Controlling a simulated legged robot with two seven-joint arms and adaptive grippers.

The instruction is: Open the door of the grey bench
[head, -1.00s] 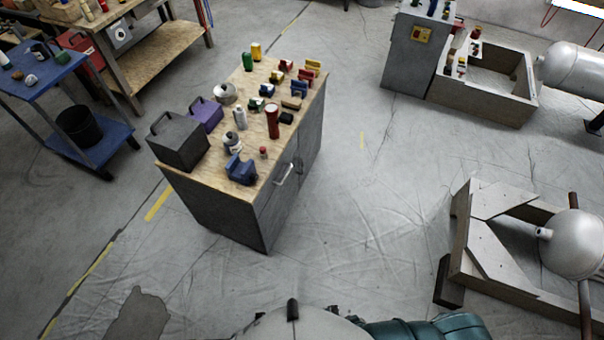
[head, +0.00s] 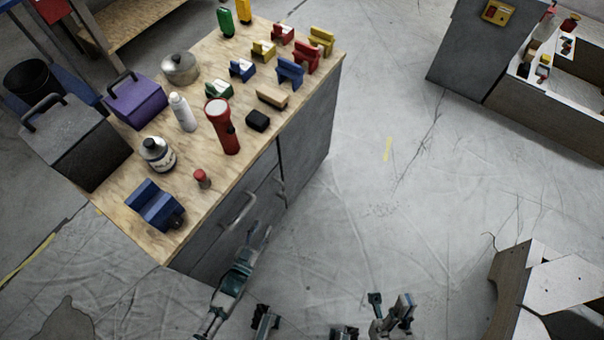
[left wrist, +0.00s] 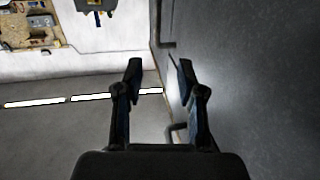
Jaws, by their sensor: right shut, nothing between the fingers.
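The grey bench (head: 310,130) stands left of centre, with a wooden top and grey front doors. One door handle (head: 239,211) is a pale bar on the near door; another handle (head: 281,188) sits further along the front. The doors look shut. My left gripper (head: 259,236) is just in front of the bench, close to the near handle. In the left wrist view its fingers (left wrist: 159,85) are apart, with the grey front (left wrist: 260,80) to the right and a dark handle (left wrist: 162,35) beyond the fingertips. My right gripper (head: 391,306) is low in the head view, away from the bench.
The floor between is clear.

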